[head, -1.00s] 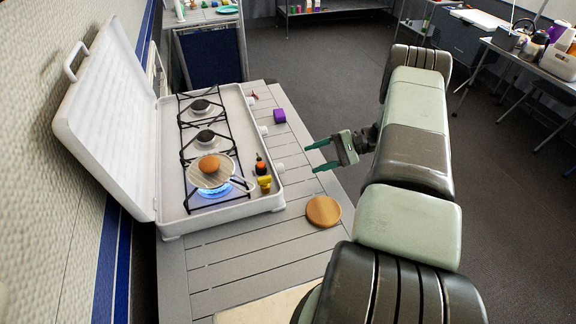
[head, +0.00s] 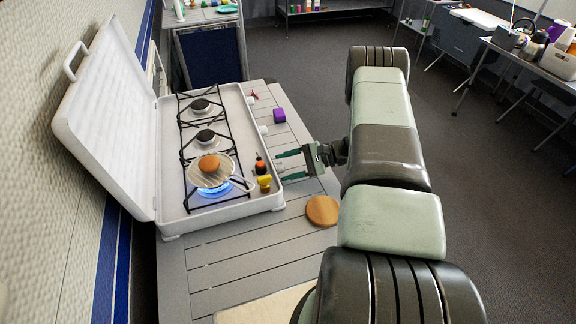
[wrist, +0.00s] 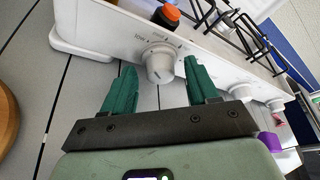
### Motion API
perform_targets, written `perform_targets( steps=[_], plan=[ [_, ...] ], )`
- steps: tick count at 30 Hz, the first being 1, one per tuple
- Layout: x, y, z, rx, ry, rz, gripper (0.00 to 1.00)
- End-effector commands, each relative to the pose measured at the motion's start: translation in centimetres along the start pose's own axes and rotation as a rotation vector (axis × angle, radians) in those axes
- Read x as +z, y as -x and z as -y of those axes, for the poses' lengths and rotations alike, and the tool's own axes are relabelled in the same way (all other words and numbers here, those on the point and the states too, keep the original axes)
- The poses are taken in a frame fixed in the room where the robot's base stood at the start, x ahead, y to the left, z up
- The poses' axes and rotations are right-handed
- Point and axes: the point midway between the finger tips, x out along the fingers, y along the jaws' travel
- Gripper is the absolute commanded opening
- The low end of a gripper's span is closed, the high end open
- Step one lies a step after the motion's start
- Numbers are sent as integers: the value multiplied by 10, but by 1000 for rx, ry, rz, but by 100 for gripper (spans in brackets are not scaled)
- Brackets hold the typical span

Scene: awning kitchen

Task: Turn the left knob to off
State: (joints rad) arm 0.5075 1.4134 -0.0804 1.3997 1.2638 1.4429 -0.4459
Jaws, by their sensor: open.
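The white stove (head: 235,208) has its lid raised. The left knob (wrist: 160,62), white and round, sits on its front panel, leftmost in the wrist view. My gripper (head: 280,168) is open at the near end of the front panel. In the wrist view, its green fingers (wrist: 160,75) lie either side of the left knob, with gaps visible; I cannot tell whether the tips reach past it. A blue flame (head: 212,191) burns under the pan (head: 222,176) on the nearest burner.
Two more knobs (wrist: 243,92) (wrist: 276,105) lie to the right. Small bottles with orange (wrist: 169,14) and yellow (head: 264,182) parts stand at the stove's front edge. A purple object (head: 279,115) and a round wooden board (head: 322,210) lie on the slatted table (head: 240,262).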

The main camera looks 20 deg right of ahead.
Motion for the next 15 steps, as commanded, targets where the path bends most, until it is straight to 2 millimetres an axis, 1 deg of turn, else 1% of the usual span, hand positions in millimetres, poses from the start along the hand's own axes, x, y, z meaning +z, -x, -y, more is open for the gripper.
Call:
perform_targets(
  steps=[6, 8, 15],
  plan=[
    [0, 0, 0, 0, 0, 0, 59],
    [0, 0, 0, 0, 0, 0, 51],
    [0, 0, 0, 0, 1, 1, 14]
  ],
)
